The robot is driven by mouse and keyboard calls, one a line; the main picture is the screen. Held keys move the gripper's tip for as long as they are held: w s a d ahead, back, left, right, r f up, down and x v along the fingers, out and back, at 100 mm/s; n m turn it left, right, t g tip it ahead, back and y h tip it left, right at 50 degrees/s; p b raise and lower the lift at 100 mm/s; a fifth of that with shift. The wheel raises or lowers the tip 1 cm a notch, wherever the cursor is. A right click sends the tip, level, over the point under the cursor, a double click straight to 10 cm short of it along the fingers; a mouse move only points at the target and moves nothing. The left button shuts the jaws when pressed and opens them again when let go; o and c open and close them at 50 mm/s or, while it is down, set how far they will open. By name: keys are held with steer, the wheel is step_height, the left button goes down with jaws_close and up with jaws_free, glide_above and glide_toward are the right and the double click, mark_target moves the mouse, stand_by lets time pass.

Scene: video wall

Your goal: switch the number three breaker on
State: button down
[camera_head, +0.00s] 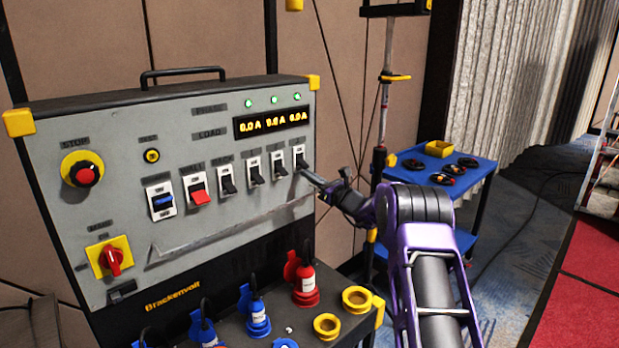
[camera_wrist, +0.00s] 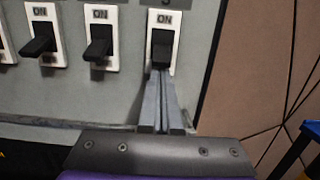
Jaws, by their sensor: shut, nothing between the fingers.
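The grey breaker panel (camera_head: 235,215) has a row of switches: a blue one (camera_head: 162,202), a red one (camera_head: 198,192) and several black-levered breakers to their right. Their number labels are too small to read, so I cannot tell which is number three. My gripper (camera_head: 308,174) is shut and empty at the rightmost black breaker (camera_head: 300,158). In the wrist view, my fingertips (camera_wrist: 160,72) are right at the lower end of its black lever (camera_wrist: 162,48); contact is unclear. "ON" is printed above that lever. The neighbouring levers (camera_wrist: 99,47) hang downward below their "ON" marks.
A red stop button (camera_head: 87,174) and a red rotary knob (camera_head: 113,260) are on the panel's left. Red and blue plugs (camera_head: 306,288) and yellow rings (camera_head: 357,299) stand on the ledge below. A blue cart (camera_head: 480,172) stands behind my arm.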

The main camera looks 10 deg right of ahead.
steer(key=shift+s+d+r+g+p, duration=0.1)
steer(key=shift+r+g+p, duration=0.2)
steer(key=shift+p, duration=0.4)
steer(key=shift+s+d+r+g+h+p, duration=0.1)
steer(key=shift+r+g+h+p, duration=0.15)
steer(key=shift+g+h+p, duration=0.35)
steer(key=shift+s+d+r+g+p, duration=0.15)
steer(key=shift+s+r+g+p, duration=0.15)
steer(key=shift+r+p, duration=0.5)
steer(key=shift+r, duration=0.25)
steer(key=b, duration=0.2)
glide_toward(305, 165)
steer(key=r, duration=0.1)
steer(key=s+r, duration=0.1)
steer(key=d+r, duration=0.1)
steer(key=shift+s+r, duration=0.2)
steer(key=shift+s, duration=0.15)
